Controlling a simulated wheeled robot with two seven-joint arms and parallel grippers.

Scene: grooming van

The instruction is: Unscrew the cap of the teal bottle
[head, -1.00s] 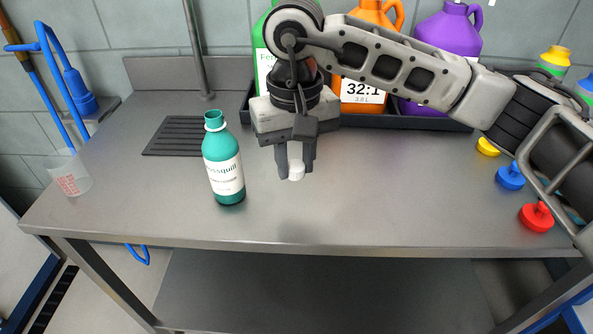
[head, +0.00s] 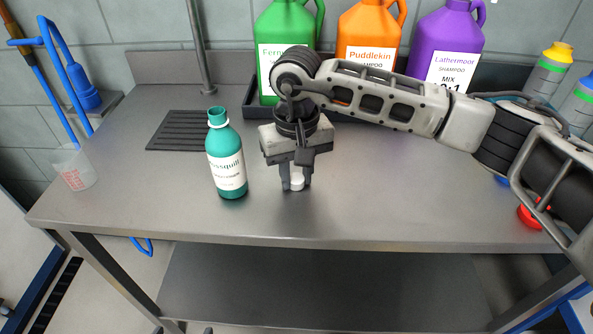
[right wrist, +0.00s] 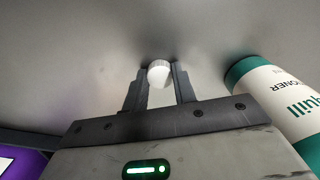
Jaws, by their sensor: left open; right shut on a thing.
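The teal bottle (head: 227,172) stands upright on the steel table, its teal neck bare with no cap on it; part of it also shows in the right wrist view (right wrist: 275,92). My right gripper (head: 296,187) is to the right of the bottle, apart from it, pointing down at the table. It is shut on a small white ribbed cap (right wrist: 159,72), held at the fingertips. The cap is at or just above the tabletop; I cannot tell whether it touches. My left gripper is not in view.
A black tray (head: 380,116) at the back holds green (head: 285,35), orange (head: 368,35) and purple (head: 445,40) jugs. A slotted drain mat (head: 175,131) lies behind the bottle. A clear measuring cup (head: 75,168) stands at the left. The front middle of the table is clear.

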